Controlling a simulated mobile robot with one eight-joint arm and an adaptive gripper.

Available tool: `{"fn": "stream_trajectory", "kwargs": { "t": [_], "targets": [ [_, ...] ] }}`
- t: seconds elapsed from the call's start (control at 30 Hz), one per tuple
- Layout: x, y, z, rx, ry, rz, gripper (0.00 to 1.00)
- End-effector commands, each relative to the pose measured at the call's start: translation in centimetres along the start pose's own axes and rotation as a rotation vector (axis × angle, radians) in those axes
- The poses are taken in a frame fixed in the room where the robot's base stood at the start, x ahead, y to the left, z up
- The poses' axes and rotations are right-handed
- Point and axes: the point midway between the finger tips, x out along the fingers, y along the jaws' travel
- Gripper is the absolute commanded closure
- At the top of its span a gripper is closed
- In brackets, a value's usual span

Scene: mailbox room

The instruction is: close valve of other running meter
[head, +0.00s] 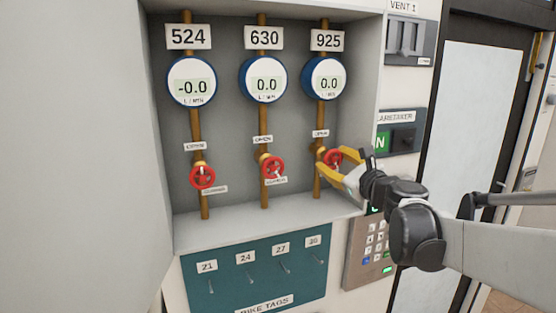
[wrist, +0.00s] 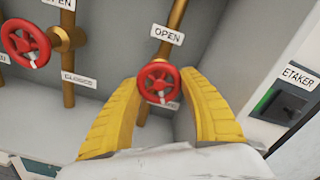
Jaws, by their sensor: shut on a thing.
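Three blue meters hang on brass pipes in the grey cabinet: meter 524 (head: 191,82) reads -0.0, meter 630 (head: 263,80) reads 0.0 and meter 925 (head: 324,78) reads 0.0. Under each sits a red valve wheel: the left one (head: 202,177), the middle one (head: 272,168) and the right one (head: 333,157). My gripper (head: 328,163) is at the right wheel, under meter 925. In the wrist view its yellow fingers stand on both sides of that wheel (wrist: 159,82), shut on it. A label below this wheel is partly hidden.
OPEN and CLOSED labels sit by the valves. A teal key board (head: 255,270) with several numbered hooks is below the cabinet. A keypad (head: 371,240) and a green-lit caretaker panel (head: 398,139) are at the right, near my arm. The cabinet's right wall is close to my gripper.

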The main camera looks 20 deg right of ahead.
Motion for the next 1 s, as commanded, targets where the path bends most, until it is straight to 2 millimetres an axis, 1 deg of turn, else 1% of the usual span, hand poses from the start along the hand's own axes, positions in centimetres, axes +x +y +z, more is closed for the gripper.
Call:
{"fn": "stream_trajectory", "kwargs": {
  "t": [0.1, 0.13, 0.2, 0.47, 0.57, 0.67, 1.0],
  "targets": [
    [0.0, 0.0, 0.0, 0.000, 0.000, -0.001, 0.81],
    [0.0, 0.0, 0.0, 0.000, 0.001, -0.001, 0.48],
    [0.0, 0.0, 0.0, 0.000, 0.001, -0.001, 0.29],
    [0.0, 0.0, -0.1, -0.001, 0.001, 0.000, 0.29],
    [-0.4, 0.0, -0.1, -0.002, 0.001, -0.001, 0.29],
    [-1.7, -0.1, -0.1, -0.002, 0.001, -0.001, 0.29],
    [-9.1, -0.1, -0.1, -0.001, 0.003, -0.003, 0.29]
  ]
}}
